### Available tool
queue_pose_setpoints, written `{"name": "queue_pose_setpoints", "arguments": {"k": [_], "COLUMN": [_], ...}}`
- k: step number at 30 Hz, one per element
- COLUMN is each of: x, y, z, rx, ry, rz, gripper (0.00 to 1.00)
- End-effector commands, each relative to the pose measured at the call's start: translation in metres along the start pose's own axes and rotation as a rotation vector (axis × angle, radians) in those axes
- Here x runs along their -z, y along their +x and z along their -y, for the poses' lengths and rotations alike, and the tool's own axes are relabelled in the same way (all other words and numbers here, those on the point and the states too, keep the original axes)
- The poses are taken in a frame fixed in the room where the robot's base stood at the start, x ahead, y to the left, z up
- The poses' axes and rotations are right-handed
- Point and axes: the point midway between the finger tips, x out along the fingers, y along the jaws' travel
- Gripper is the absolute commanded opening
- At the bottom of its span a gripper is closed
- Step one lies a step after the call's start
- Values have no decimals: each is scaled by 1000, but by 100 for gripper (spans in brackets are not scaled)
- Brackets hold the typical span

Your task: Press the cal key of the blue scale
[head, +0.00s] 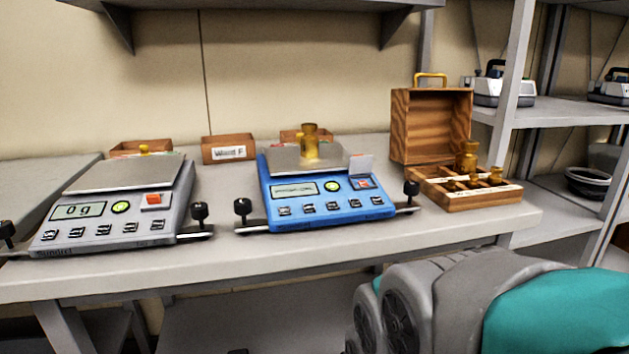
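The blue scale (323,187) stands on the bench in the middle of the view. A brass weight (309,143) stands on its metal pan (285,158). Its front panel has a display (294,189) whose reading I cannot make out, a round green button (332,184) and a red button (364,182) with a small pale upright flap (361,164) behind it. Several small dark keys (331,206) run along the front edge. Their labels are too small to read, so I cannot tell which is cal. My gripper is out of view; part of my arm shows at the lower right.
A grey scale (119,205) reading 0 g stands to the left. Black knobs on rods (242,208) stick out beside the blue scale. An open wooden box (465,190) with brass weights is at the right. Small wooden trays (228,148) stand behind. The bench front edge is clear.

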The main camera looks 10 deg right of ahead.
Motion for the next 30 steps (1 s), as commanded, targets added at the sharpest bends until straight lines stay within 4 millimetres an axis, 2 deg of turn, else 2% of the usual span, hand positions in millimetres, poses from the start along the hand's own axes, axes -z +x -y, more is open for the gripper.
{"name": "queue_pose_setpoints", "arguments": {"k": [1, 8, 30], "x": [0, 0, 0], "y": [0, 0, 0], "z": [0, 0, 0], "rx": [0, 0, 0], "ry": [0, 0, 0], "rz": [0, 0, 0], "gripper": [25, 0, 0]}}
